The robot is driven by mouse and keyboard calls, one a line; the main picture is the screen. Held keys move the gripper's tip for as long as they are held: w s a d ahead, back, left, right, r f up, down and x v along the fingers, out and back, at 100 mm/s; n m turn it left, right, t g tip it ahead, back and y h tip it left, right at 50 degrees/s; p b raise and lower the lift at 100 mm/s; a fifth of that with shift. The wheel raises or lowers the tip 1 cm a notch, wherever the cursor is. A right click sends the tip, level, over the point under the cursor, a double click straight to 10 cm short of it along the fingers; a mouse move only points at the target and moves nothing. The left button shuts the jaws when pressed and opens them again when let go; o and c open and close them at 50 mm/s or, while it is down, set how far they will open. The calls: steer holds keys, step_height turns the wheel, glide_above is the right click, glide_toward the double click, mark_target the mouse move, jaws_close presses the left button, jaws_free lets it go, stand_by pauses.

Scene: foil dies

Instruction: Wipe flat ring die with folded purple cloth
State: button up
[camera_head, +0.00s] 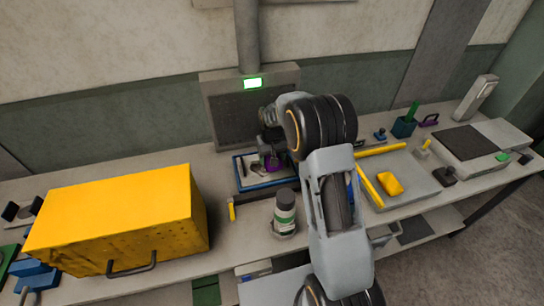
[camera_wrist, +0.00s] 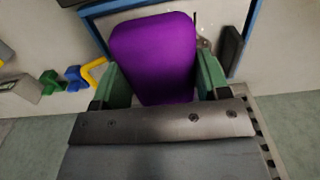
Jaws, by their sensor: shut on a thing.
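The folded purple cloth (camera_wrist: 152,50) fills the middle of the wrist view. My gripper (camera_wrist: 162,80) is shut on it, with one green finger on each side. In the head view, the cloth (camera_head: 272,163) shows as a small purple patch under my gripper, over a blue-edged tray (camera_head: 262,186) at the back of the bench. Small items lie in the tray, partly hidden by my arm. I cannot pick out the flat ring die for sure; the cloth and gripper cover part of the tray. I cannot tell whether the cloth touches anything below.
A grey panel (camera_head: 228,112) with a green light stands behind the tray. A large yellow box (camera_head: 120,215) fills the left. A white bottle with a green label (camera_head: 285,212) stands in front.

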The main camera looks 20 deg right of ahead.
steer(key=b, duration=0.3)
glide_above(272, 176)
steer(key=shift+f, duration=2.85)
steer(key=shift+f+b, duration=1.05)
steer(key=shift+f, duration=0.1)
steer(key=shift+w+r, duration=0.1)
steer(key=shift+w+r, duration=0.1)
steer(key=shift+w, duration=5.55)
